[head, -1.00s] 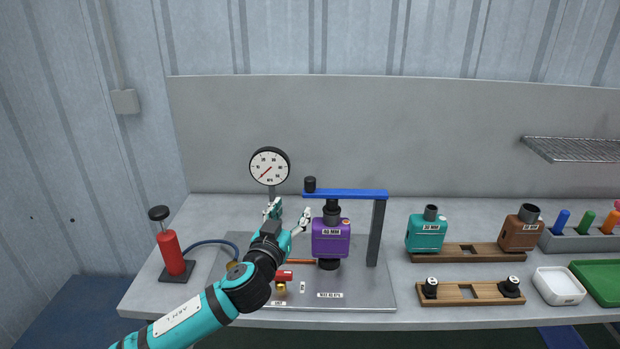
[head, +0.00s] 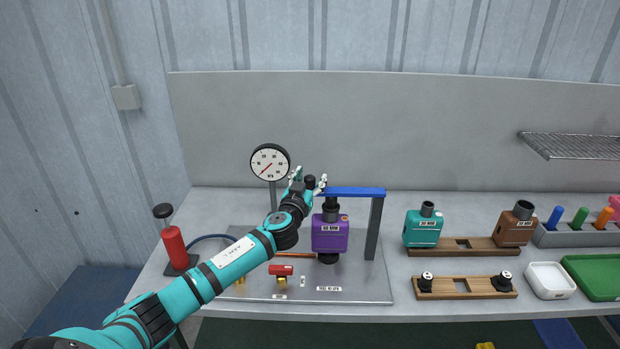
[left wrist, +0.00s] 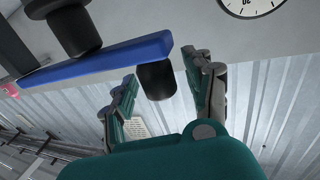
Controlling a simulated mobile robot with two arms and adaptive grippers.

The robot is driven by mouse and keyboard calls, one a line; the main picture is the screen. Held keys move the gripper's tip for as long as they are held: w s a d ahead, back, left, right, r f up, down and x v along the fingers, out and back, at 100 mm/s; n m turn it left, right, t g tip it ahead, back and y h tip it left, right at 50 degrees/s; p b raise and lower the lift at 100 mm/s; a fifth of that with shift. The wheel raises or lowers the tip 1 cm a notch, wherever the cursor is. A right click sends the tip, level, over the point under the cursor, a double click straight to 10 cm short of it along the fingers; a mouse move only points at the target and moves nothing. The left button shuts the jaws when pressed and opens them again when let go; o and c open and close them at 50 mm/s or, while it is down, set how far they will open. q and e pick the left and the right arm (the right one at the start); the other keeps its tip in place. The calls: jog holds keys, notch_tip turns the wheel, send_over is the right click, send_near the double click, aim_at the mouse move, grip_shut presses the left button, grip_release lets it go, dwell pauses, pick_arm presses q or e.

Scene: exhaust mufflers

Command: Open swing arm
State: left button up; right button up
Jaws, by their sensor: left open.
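The swing arm is a blue bar (head: 355,192) on a dark grey post (head: 373,230) at its right end. It lies across above the purple muffler (head: 330,235). A black knob (head: 310,182) stands at its left end. My left gripper (head: 307,184) is open, with its fingers to either side of the knob. In the left wrist view, the black knob (left wrist: 157,80) at the end of the blue bar (left wrist: 95,62) sits between the two open fingers (left wrist: 163,95), with visible gaps. My right gripper is not in view.
A pressure gauge (head: 270,162) stands just left of the gripper. A red pump (head: 173,245) is on the bench at left. A teal muffler (head: 423,226) and a brown muffler (head: 515,225) sit at right. The bench between post and mufflers is clear.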

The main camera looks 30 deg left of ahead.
pick_arm(q)
grip_shut()
dwell(0.3)
jog(key=shift+w+f, duration=0.2)
jog(key=shift+f, duration=0.05)
